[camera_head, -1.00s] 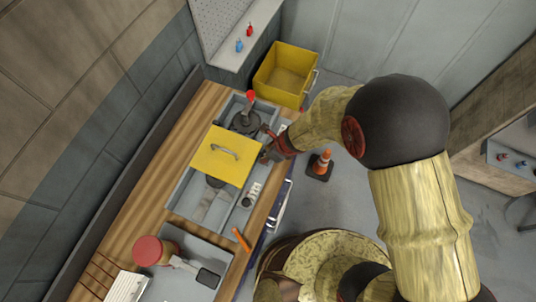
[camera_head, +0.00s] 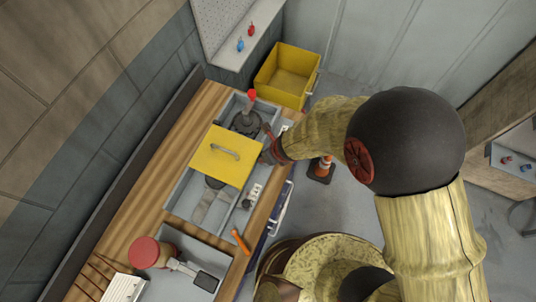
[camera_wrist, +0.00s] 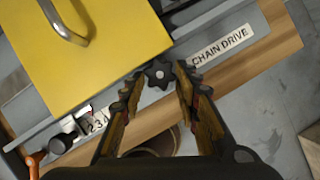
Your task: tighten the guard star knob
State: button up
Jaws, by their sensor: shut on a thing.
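The dark star knob (camera_wrist: 159,74) sits at the edge of the yellow guard (camera_wrist: 90,55), beside the "CHAIN DRIVE" label, in the wrist view. My gripper (camera_wrist: 157,82) has its two fingers on either side of the knob and is shut on it. In the head view the yellow guard (camera_head: 226,155), with its grey handle, lies across the grey machine bed. My gripper (camera_head: 268,154) is at the guard's right edge there, and it hides the knob.
A red-tipped lever (camera_head: 252,96) stands behind the guard. An orange handle (camera_head: 240,240) and a numbered control strip (camera_head: 252,195) lie toward the front.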

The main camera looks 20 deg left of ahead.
jog(key=o, duration=1.2)
jog(key=shift+c, duration=0.2)
